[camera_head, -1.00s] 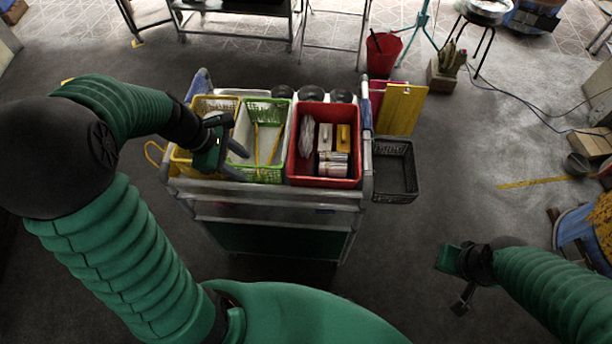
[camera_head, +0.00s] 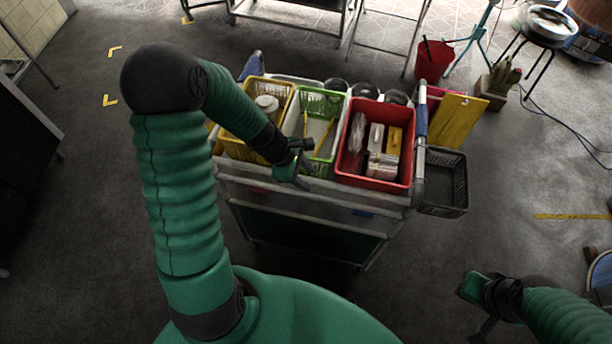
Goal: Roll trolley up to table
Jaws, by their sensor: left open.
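The trolley (camera_head: 300,205) stands in front of me, a grey cart with a dark green lower panel. Its top carries a yellow basket (camera_head: 232,147), a green basket (camera_head: 324,100) and a red bin (camera_head: 372,182) with packets in it. My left gripper (camera_head: 296,175) is open at the trolley's near edge, in front of the green basket; I cannot tell whether it touches. My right gripper (camera_head: 470,310) is low at the right, apart from the trolley; its fingers are partly hidden. A metal-framed table (camera_head: 290,20) stands beyond the trolley at the top, partly cut off.
A black basket (camera_head: 442,180) and a yellow board (camera_head: 456,122) hang at the trolley's right side. A red bucket (camera_head: 434,62) and a stool (camera_head: 540,30) stand behind. A dark cabinet (camera_head: 25,150) is at the left.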

